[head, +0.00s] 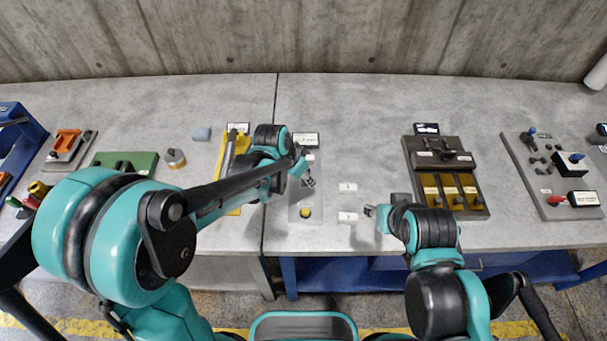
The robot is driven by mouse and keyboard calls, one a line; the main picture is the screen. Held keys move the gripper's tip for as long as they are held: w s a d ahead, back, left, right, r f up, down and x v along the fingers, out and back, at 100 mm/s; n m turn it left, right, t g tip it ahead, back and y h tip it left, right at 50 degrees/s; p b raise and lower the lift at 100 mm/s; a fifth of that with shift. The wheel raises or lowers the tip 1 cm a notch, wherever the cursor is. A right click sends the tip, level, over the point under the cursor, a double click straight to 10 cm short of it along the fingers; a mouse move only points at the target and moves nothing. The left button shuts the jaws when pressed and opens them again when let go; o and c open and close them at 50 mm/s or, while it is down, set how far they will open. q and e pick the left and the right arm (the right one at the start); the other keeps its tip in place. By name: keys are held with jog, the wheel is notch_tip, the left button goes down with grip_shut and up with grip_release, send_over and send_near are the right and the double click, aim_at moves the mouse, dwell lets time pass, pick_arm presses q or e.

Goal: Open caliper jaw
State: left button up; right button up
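A narrow light-grey board (305,212) lies on the bench near the middle. It carries a small dark mechanism (308,183) and a round yellow knob (305,212). I cannot tell for certain whether this mechanism is the caliper. My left gripper (302,164) is over the upper part of this board, close to the mechanism; its fingers are too small and partly covered by the arm to read. My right gripper (370,211) is low over the bench, right of the white blocks and apart from the board; its fingers are too small to read.
Two small white blocks (348,188) lie right of the board. A yellow tool (230,156) lies left, partly behind my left arm. A dark panel with yellow parts (446,177) and a grey panel with switches (553,174) stand right. Bare bench lies at back centre.

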pick_arm(q)
jog(key=v, duration=1.2)
dwell(0.4)
jog(key=s+a+n+t+y, duration=0.3)
jog(key=s+a+n, duration=0.6)
jog(key=s+a, duration=0.4)
jog(key=shift+a+f+t, duration=0.45)
jog(key=shift+a+t, duration=0.05)
jog(key=shift+a, duration=0.25)
